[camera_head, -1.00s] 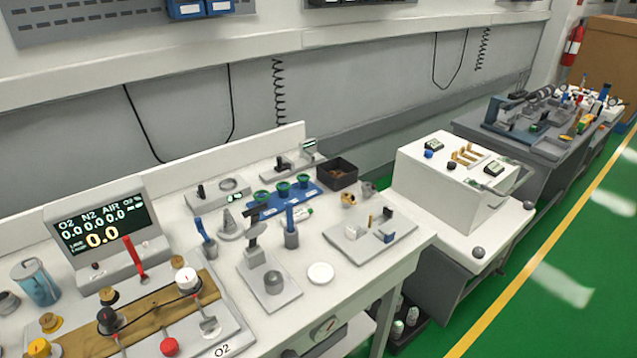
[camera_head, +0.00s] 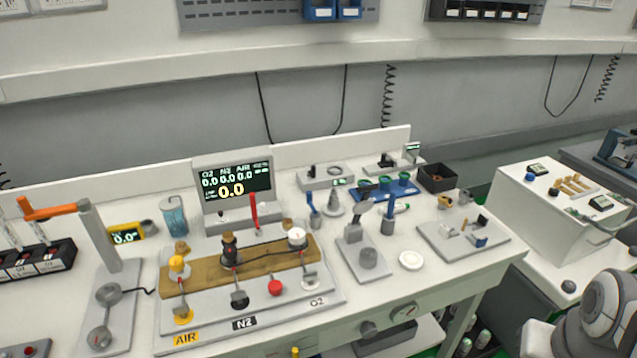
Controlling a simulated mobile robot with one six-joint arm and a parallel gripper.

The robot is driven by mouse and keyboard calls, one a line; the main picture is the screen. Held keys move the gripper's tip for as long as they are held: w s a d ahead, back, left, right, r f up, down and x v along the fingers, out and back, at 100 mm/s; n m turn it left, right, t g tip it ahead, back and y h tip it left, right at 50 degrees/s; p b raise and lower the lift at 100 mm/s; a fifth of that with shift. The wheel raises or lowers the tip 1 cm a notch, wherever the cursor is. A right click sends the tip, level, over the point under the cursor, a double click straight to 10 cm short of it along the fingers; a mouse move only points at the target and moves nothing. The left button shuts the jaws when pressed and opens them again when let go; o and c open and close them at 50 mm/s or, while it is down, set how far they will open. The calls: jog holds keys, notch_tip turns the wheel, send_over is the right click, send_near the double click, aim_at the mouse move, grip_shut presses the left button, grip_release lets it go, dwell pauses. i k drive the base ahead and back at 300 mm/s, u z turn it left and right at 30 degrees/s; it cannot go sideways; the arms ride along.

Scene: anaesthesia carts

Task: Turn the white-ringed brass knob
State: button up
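A brass-coloured manifold bar (camera_head: 205,274) lies on a pale base plate (camera_head: 250,312) on the bench. A white-ringed fitting (camera_head: 297,237) stands on the right end of the bar, above the O2 label (camera_head: 317,302); its brass part is too small to make out clearly. A black fitting (camera_head: 230,252) stands mid-bar and a yellow one (camera_head: 177,264) at the left end. Small brass-coloured caps show behind the fittings. My gripper is not in view; only grey-white links of my arm show at the lower right, well away from the bar.
A gas display (camera_head: 236,188) reading zeros and a red lever (camera_head: 254,212) stand behind the bar. A grey-based device (camera_head: 364,258) and a white disc (camera_head: 411,260) lie right.

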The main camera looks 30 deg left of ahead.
aim_at(288, 223)
jog(key=u, duration=0.35)
jog(key=k, duration=0.1)
jog(key=u, duration=1.1)
jog(key=i, duration=1.05)
jog(key=u, duration=0.05)
